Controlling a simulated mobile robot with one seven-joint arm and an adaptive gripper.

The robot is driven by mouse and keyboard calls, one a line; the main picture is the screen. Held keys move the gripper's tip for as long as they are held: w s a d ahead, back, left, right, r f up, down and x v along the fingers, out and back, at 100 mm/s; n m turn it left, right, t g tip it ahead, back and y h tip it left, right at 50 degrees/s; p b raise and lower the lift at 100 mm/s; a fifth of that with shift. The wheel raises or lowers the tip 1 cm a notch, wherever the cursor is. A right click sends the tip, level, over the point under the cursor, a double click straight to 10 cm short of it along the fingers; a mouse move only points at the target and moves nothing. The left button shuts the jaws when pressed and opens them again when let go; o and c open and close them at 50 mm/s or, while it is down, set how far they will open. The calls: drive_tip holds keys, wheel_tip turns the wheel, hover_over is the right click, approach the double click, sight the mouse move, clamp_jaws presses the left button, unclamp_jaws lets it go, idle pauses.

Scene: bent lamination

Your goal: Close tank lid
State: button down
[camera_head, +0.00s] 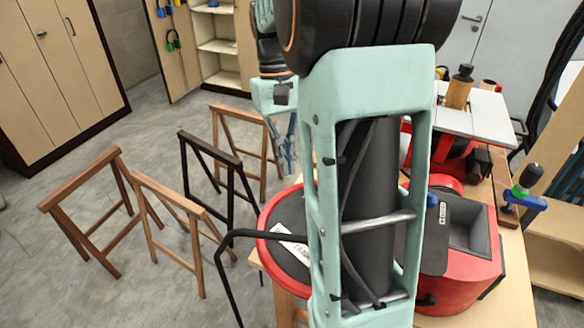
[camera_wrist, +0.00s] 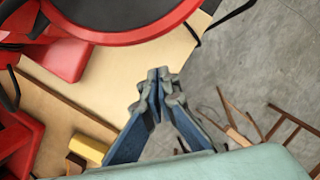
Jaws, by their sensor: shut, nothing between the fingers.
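A round dark disc with a red rim, which looks like the tank lid (camera_head: 285,222), shows left of my arm in the head view. My arm hides its right part. It also shows at the top of the wrist view (camera_wrist: 125,14), cut off by the frame edge. I cannot tell its exact angle. The red machine body (camera_head: 465,262) stands right of my arm. My gripper (camera_head: 289,168) is partly hidden behind my arm, beyond the disc. In the wrist view, my gripper (camera_wrist: 160,75) has its fingertips together and empty, apart from the disc's red rim.
A black bent rod (camera_head: 222,258) sticks out left of the disc. Wooden trestles (camera_head: 170,190) and a black trestle (camera_head: 212,160) stand on the floor at left. The wooden bench (camera_head: 518,285) carries the machine. A yellow block (camera_wrist: 88,148) lies on the bench.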

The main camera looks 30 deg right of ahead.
drive_tip(key=shift+s+a+r, duration=0.15)
drive_tip(key=shift+s, duration=1.35)
